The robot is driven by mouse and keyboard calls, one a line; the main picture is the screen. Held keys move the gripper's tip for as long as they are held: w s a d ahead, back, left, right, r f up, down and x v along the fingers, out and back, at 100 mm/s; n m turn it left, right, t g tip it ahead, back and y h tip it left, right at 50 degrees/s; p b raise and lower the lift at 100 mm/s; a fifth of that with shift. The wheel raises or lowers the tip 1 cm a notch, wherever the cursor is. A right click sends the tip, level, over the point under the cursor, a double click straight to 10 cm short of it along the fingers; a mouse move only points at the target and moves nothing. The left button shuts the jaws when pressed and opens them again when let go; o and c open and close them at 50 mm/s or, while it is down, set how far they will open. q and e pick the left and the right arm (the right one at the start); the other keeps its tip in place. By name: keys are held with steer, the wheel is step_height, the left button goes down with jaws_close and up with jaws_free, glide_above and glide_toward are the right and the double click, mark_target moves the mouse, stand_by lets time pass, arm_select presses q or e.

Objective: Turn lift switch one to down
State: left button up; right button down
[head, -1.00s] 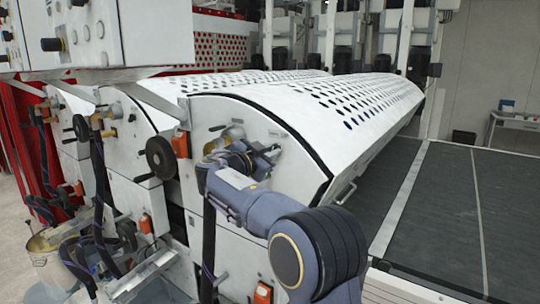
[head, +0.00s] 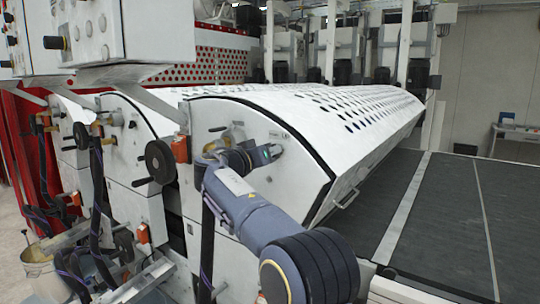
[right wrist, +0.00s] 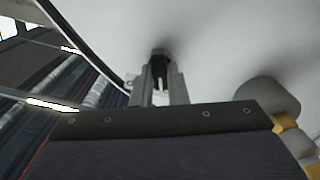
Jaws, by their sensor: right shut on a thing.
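My right gripper (head: 274,152) is at the white end panel (head: 292,180) of the nearest roller coater unit. In the right wrist view its two fingers (right wrist: 160,84) are closed around a small dark switch knob (right wrist: 160,54) on the white panel. The knob is mostly hidden between the fingertips. In the head view my gripper and wrist cover the switch, so its setting cannot be read. My left gripper is not in view.
A black handwheel (head: 160,162) and an orange box (head: 181,149) are left of my right arm. A metal handle (head: 347,199) is at the panel's lower right. A dark conveyor bed (head: 450,215) lies to the right. Hoses and a bucket (head: 40,262) are at lower left.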

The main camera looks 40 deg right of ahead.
steer(key=shift+n, duration=0.7)
steer(key=c, duration=1.4)
jaws_free()
steer(key=shift+c, duration=0.2)
steer(key=shift+a, duration=0.1)
steer(key=b+v, duration=0.2)
steer(key=v, duration=0.5)
steer(key=shift+a, duration=0.35)
